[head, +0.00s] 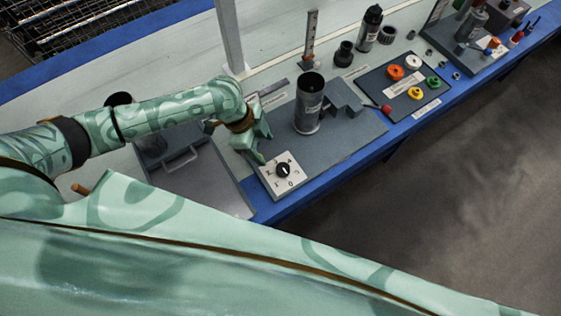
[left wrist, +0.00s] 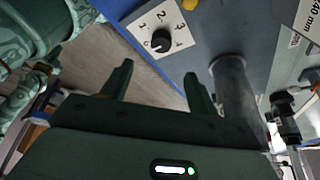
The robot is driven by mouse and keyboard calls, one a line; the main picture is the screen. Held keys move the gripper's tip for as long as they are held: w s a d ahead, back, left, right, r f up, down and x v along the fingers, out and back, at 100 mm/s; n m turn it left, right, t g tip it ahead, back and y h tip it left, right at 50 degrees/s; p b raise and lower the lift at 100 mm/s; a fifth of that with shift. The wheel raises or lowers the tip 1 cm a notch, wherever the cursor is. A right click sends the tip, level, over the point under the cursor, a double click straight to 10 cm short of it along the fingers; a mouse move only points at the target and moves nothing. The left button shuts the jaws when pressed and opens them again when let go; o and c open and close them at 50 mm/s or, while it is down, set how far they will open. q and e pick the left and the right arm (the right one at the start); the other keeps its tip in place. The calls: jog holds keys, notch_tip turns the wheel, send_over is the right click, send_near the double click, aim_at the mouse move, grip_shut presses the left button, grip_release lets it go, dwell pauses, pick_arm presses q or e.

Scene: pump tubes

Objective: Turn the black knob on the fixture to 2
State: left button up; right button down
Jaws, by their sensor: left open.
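The black knob (head: 283,170) sits on a white square dial plate (head: 295,185) with printed numbers, at the front left corner of the grey fixture plate (head: 345,140). In the left wrist view the knob (left wrist: 160,41) shows beyond the fingertips, with 1, 2 and 3 legible around it. I cannot tell surely which number it points to. My left gripper (head: 263,147) is just behind and left of the knob in the head view. It is open and empty, and its fingers (left wrist: 158,76) appear apart from the knob. My right gripper is not in view.
A dark cylinder (head: 309,105) and a grey stepped block (head: 343,98) stand on the fixture plate behind the knob. A grey case (head: 205,185) lies to the left. A dark board (head: 405,86) with coloured parts is to the right. The blue table edge runs close in front.

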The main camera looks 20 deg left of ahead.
pick_arm(q)
jog(key=b, duration=0.2)
send_near(282, 167)
jog(key=x, duration=0.3)
jog(key=b+x, duration=0.2)
jog(key=x, duration=0.3)
jog(key=shift+s+d+f, duration=0.1)
jog(key=shift+d+f, duration=0.05)
jog(key=shift+f, duration=0.1)
jog(key=shift+d+f+b, duration=0.1)
jog(key=shift+f+b, duration=0.25)
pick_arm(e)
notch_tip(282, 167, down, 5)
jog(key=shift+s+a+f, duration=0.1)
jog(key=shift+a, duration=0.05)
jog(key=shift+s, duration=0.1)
pick_arm(q)
jog(key=c, duration=1)
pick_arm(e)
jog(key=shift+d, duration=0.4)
